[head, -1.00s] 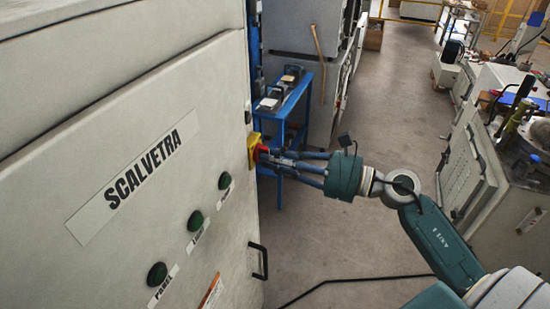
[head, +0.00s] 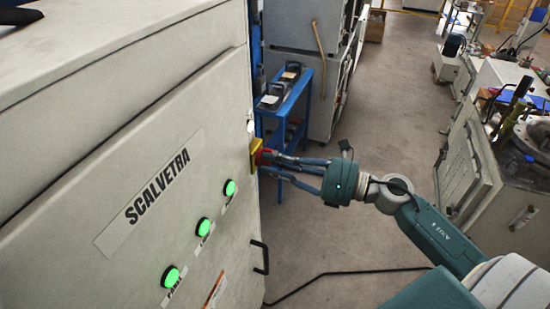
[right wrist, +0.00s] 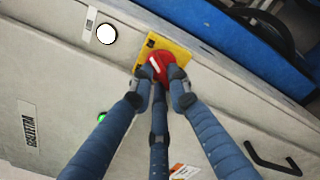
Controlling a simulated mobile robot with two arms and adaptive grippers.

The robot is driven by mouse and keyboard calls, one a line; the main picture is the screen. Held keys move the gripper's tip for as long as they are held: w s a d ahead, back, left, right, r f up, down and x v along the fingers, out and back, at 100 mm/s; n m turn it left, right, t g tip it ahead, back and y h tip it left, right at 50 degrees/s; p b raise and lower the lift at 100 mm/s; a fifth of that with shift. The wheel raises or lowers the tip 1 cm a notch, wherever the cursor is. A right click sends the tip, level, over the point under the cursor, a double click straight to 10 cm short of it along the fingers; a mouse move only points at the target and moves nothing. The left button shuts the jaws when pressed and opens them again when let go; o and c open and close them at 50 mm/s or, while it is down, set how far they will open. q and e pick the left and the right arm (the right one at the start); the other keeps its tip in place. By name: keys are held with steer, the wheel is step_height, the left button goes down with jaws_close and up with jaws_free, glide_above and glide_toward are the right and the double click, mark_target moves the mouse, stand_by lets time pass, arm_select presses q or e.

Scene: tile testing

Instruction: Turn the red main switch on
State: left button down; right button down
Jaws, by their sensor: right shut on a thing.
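The red main switch (head: 258,155) is a red knob on a yellow plate (head: 253,150), at the far edge of the grey cabinet front (head: 95,205). My right gripper (head: 269,158) reaches it from the right and is shut on the knob. In the right wrist view the red knob (right wrist: 160,66) shows a pale mark, with its yellow plate (right wrist: 181,50) behind it. The blue fingers of the right gripper (right wrist: 160,82) close around the knob and hide part of it. Three green lamps (head: 203,227) on the cabinet are lit. My left gripper is not in view.
A black handle (head: 265,257) sticks out low on the cabinet. A blue stand (head: 294,104) is behind the switch. A grey workbench (head: 466,165) is at the right. The floor (head: 392,120) between is clear apart from a black cable (head: 345,273).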

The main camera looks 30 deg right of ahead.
steer(key=shift+r+m+p, duration=0.15)
steer(key=shift+m+p, duration=0.4)
steer(key=shift+m, duration=0.55)
steer(key=c, duration=1.7)
jaws_free()
steer(key=shift+o, duration=0.2)
steer(key=v, duration=1.2)
steer(key=shift+d, duration=0.1)
